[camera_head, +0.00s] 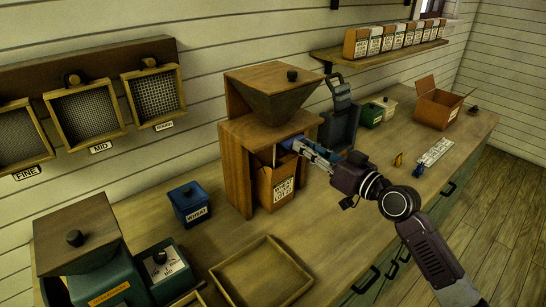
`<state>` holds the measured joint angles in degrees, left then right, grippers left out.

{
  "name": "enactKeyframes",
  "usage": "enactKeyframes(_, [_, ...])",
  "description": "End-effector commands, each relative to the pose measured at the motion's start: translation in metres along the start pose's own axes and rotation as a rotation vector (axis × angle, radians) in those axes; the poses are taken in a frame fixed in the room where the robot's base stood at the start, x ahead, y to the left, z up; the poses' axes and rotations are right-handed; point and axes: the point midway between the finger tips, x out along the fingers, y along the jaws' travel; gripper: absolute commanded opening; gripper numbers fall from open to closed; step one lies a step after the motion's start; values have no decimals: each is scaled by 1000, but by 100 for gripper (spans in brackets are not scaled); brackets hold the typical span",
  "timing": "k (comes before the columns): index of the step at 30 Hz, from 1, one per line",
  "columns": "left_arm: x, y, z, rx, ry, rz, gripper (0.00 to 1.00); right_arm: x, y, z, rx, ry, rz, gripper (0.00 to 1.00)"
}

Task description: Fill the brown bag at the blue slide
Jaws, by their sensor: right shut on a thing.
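The wooden hopper stand (236,165) stands against the wall, with a dark funnel (272,100) in its top. The blue slide (288,143) shows at the stand's front, below the funnel. The brown bag (282,187), with a white label, stands upright in the stand's opening under the slide. I cannot see into the bag. My right gripper (308,152) reaches in from the right and is shut on the blue slide, above the bag. The gripper partly hides the slide. My left gripper is not in view.
A blue wheat box (190,203) stands left of the stand. An empty wooden tray (223,277) lies in front. A dark scoop-like stand (338,125), small bins (370,114) and an open carton (438,104) are to the right. Framed sieves (88,112) hang on the wall.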

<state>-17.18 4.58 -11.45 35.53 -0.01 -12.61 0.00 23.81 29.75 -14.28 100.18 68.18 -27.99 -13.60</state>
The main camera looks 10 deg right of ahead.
Motion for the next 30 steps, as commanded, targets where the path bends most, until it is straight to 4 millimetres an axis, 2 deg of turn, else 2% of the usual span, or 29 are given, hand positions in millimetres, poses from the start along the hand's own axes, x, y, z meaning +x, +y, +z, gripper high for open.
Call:
enactKeyframes(11, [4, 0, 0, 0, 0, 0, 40, -7, 0, -2, -3, 4, 0, 0])
enactKeyframes(30, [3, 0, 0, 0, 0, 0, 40, -7, 0, -1, -2, 2, 1, 0])
